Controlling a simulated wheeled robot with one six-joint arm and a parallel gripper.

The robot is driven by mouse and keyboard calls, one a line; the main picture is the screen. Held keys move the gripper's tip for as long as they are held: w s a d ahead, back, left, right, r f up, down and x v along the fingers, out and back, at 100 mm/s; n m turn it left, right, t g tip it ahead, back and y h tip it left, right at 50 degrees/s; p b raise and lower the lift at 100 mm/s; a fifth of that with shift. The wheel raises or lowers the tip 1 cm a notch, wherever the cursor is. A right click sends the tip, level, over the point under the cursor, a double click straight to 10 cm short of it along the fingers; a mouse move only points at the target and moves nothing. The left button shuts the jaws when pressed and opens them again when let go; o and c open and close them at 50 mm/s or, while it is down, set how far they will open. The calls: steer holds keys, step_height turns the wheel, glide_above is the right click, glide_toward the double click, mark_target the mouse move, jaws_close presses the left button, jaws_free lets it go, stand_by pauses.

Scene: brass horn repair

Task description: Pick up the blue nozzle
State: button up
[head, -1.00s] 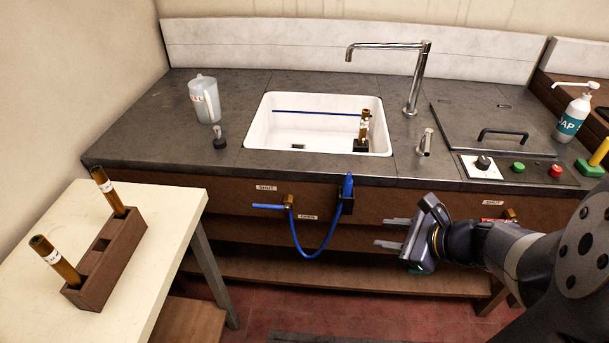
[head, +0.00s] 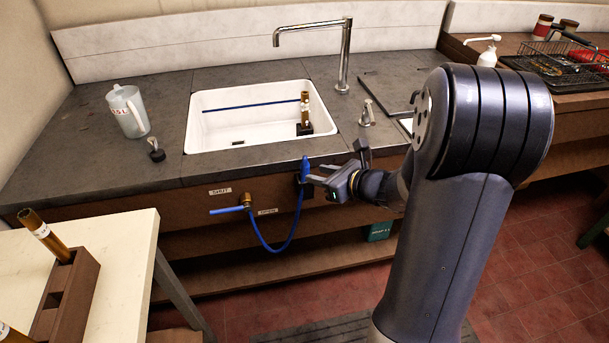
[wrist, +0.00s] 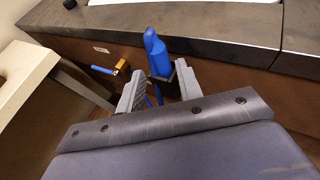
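The blue nozzle (head: 305,168) stands upright in a dark holder on the front of the counter, below the sink's front edge. A blue hose hangs from it in a loop to a brass valve. My gripper (head: 317,181) is just right of the nozzle in the head view. In the wrist view the nozzle (wrist: 157,53) rises just beyond the tips of my gripper (wrist: 160,82), and the fingers are spread apart with a gap between them. Whether a finger touches the nozzle or holder cannot be told.
The counter edge (head: 180,183) runs just above my gripper. The brass valve (head: 245,202) with a blue lever is to the left. A white sink (head: 220,142) holds a brass tube in a dark block. A pale table (head: 130,235) with a wooden rack stands at the left.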

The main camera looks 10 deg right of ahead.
mark_target(309, 171)
steer(key=x, duration=0.4)
steer(key=shift+w+a, duration=0.15)
steer(key=shift+w, duration=0.1)
